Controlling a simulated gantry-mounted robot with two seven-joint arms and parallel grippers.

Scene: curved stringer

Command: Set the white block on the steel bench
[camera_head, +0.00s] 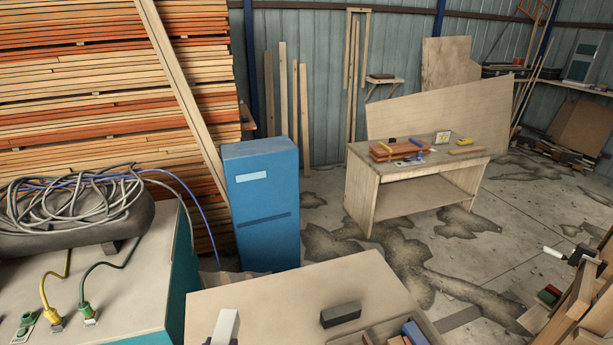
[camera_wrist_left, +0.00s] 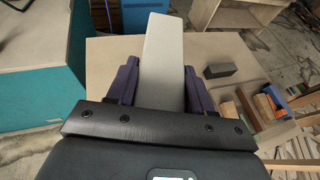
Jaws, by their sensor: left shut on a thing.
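The white block (camera_head: 225,325) is a long pale bar at the bottom edge of the head view. My left gripper (camera_wrist_left: 161,85) is shut on it, with dark purple fingers against its two sides. In the left wrist view the white block (camera_wrist_left: 164,50) points away from the gripper. It appears over a pale-topped bench (camera_head: 275,295); I cannot tell whether it touches the top. No surface is clearly steel, so I cannot tell which bench is the steel one.
A dark grey block (camera_head: 340,315) and a wooden tray (camera_head: 372,334) with coloured pieces are on the near bench. A blue cabinet (camera_head: 262,205) stands behind it. A teal-sided cabinet (camera_head: 180,262) with cables is at left. A wooden workbench (camera_head: 361,197) stands farther back.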

